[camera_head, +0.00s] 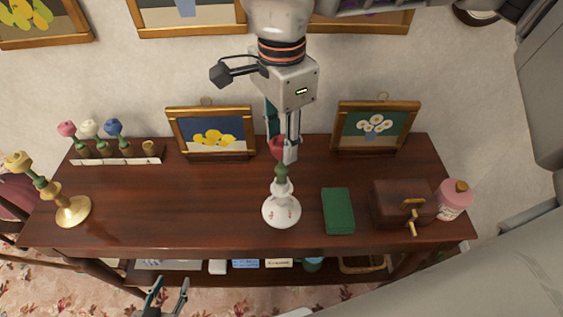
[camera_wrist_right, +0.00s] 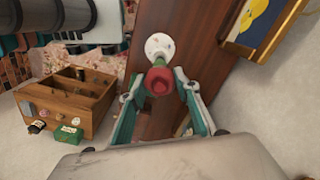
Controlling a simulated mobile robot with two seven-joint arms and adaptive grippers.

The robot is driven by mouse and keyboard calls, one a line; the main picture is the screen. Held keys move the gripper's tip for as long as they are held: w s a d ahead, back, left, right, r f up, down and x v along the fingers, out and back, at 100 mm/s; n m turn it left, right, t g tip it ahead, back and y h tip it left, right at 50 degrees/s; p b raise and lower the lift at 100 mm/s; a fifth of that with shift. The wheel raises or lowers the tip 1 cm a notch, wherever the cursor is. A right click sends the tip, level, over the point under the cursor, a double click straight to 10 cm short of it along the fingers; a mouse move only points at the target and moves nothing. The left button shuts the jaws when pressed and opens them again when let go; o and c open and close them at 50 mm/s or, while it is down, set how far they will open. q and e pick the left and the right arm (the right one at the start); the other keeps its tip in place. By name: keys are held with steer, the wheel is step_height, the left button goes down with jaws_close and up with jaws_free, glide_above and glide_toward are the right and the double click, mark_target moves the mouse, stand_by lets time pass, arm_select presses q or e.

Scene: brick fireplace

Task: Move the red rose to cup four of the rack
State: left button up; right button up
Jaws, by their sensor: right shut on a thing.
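The red rose (camera_head: 278,147) stands upright with its green stem in a white holder (camera_head: 281,211) at the middle of the table. My right gripper (camera_head: 284,156) comes down from the back and is shut on the rose; the red bloom also shows between its fingers in the right wrist view (camera_wrist_right: 159,81). The rack (camera_head: 115,161) at the back left holds a pink, a white and a blue rose in its cups. Its rightmost cup (camera_head: 149,147) is empty. My left gripper (camera_head: 167,292) is open and empty, in front of the table.
A yellow rose (camera_head: 18,161) in a brass holder (camera_head: 73,211) stands at the left. Framed pictures (camera_head: 212,153) (camera_head: 374,150) stand at the back. A green book (camera_head: 338,211), a brown box (camera_head: 399,203) and a pink bottle (camera_head: 453,200) are at the right. The left-middle tabletop is clear.

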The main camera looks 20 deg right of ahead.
steer(key=shift+r, duration=0.25)
steer(key=shift+r+p, duration=0.55)
steer(key=shift+r, duration=0.2)
steer(key=shift+f, duration=0.1)
stand_by(1.1)
